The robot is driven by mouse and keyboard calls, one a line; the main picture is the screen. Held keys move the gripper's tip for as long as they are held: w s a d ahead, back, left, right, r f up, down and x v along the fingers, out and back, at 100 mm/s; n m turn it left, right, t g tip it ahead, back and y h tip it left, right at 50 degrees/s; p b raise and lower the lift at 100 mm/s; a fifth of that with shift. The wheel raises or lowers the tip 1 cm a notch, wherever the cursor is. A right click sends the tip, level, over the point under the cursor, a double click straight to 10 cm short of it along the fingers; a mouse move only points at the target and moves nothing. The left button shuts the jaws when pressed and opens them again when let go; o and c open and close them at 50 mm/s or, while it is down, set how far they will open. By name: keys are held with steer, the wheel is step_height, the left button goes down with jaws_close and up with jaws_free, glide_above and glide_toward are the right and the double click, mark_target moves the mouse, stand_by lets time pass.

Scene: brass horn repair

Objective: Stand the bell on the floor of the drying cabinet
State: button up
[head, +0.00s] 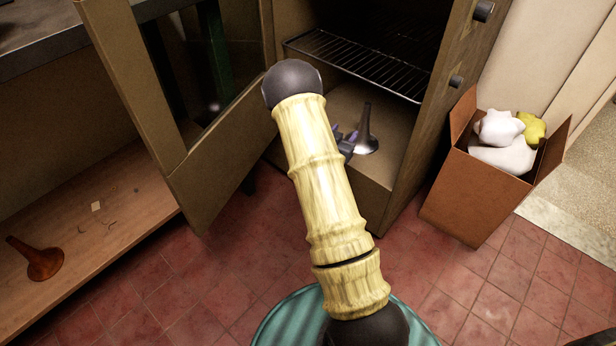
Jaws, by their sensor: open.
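A silvery horn bell (367,132) stands upright, flare down, on the cabinet floor, its narrow stem pointing up. The drying cabinet (385,190) is open, and its floor lies below a wire rack. My gripper (348,141) is inside the cabinet, just left of the bell; its fingers are open and partly hidden behind my arm. I cannot tell whether a finger touches the bell.
The wire rack (355,62) spans the cabinet above the gripper. The cabinet door (205,165) stands open at left. A cardboard box (470,195) with white and yellow stuffing stands at right. Small scraps lie on the wooden shelf (130,200). Red floor tiles (490,270) are clear in front.

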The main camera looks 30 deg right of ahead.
steer(key=s+a+r+n+g+y, duration=0.1)
steer(key=s+a+r+n+y, duration=0.15)
steer(key=a+y, duration=0.45)
steer(key=s+a+r+n+g+y, duration=0.1)
steer(key=s+a+r+n+y, duration=0.15)
steer(key=a, duration=0.85)
steer(key=s+a+r+n+g+y, duration=0.1)
steer(key=s+a+r+n+g, duration=0.1)
steer(key=s+a, duration=0.3)
steer(key=s+a+r+n+g+y, duration=0.2)
steer(key=s+a+r+n+g, duration=0.1)
steer(key=s, duration=1)
steer(key=shift+a+n, duration=0.4)
steer(key=shift+a, duration=0.45)
steer(key=shift+s+y, duration=0.1)
steer(key=shift+y, duration=0.15)
step_height(320, 180, up, 66)
steer(key=p, duration=6.5)
steer(key=shift+f+p, duration=0.2)
steer(key=shift+p, duration=0.15)
